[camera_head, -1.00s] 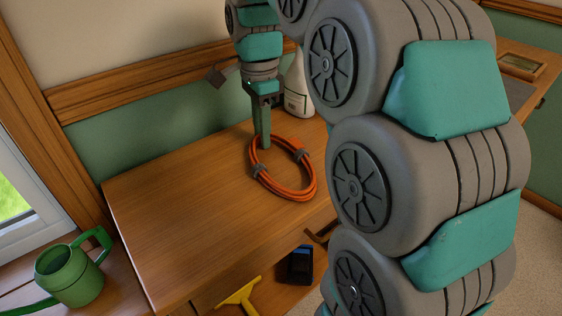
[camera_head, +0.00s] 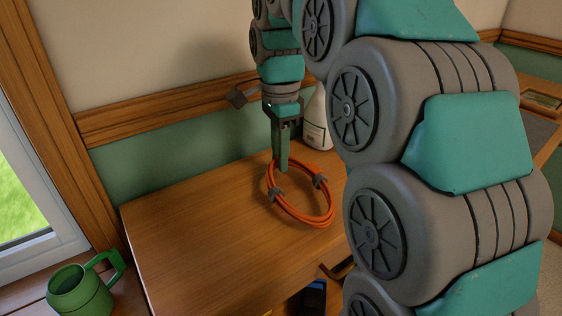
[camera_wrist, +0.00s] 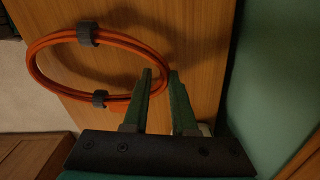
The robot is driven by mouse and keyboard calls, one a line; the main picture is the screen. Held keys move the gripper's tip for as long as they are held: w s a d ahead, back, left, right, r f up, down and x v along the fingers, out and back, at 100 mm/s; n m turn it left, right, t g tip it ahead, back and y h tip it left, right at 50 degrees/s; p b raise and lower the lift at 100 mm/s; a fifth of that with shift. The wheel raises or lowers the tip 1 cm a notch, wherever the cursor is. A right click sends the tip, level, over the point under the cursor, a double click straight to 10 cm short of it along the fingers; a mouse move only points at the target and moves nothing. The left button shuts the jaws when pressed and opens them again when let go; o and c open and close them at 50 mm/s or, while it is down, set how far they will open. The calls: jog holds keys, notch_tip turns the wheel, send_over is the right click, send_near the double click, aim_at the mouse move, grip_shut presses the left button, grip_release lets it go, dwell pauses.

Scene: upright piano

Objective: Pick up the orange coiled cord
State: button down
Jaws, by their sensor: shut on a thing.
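The orange coiled cord (camera_head: 327,219) is a ring of several loops bound by two grey straps, at the right part of the wooden top in the head view. My gripper (camera_head: 281,168) points down at the ring's far left edge, with its green fingers shut on the cord there. In the wrist view the cord (camera_wrist: 32,72) spreads to the upper left, and its near end meets my gripper fingers (camera_wrist: 160,72). The fingers hide part of the grip. I cannot tell whether the cord is clear of the wood.
A white bottle (camera_head: 316,122) stands close behind my gripper. A dark blue-black item (camera_head: 313,297) lies below the front edge. The wooden top (camera_head: 190,235) is bare on its left. The green-panelled wall (camera_head: 150,168) is behind.

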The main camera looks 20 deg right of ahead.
jog(key=shift+r, duration=0.75)
jog(key=shift+s+d+r, duration=0.15)
jog(key=shift+s+d, duration=0.1)
jog(key=s+d, duration=0.3)
jog(key=s+d+r+b, duration=0.1)
jog(key=s+d, duration=0.6)
jog(key=s, duration=0.1)
jog(key=shift+s+d+r+b, duration=0.15)
jog(key=shift+d+r+b, duration=0.05)
jog(key=shift+b, duration=0.2)
